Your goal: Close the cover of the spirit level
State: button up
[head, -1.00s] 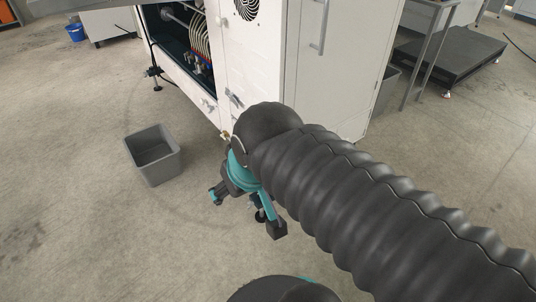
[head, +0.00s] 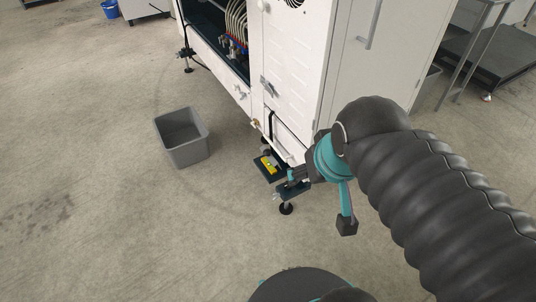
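The spirit level (head: 268,165) shows as a small yellow patch on a dark plate low at the machine's near corner. I cannot make out its cover clearly, so how far open it stands cannot be told. My gripper (head: 291,176) is at the lower right of the yellow patch, very close to it in the picture. Whether it touches anything cannot be told. Its fingers are small, dark and teal, and partly merge with the dark parts behind them. I see nothing clearly held.
The white machine (head: 295,62) stands behind, with an open bay of hoses (head: 236,30) at its left. A black levelling foot (head: 286,208) stands just below my gripper. A grey bin (head: 182,150) is on the floor to the left. The floor in front is clear.

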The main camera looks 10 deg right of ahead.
aim_at(267, 152)
jog(key=z, duration=1.65)
jog(key=k, duration=1)
jog(key=u, duration=1.7)
jog(key=i, duration=0.5)
jog(key=z, duration=0.1)
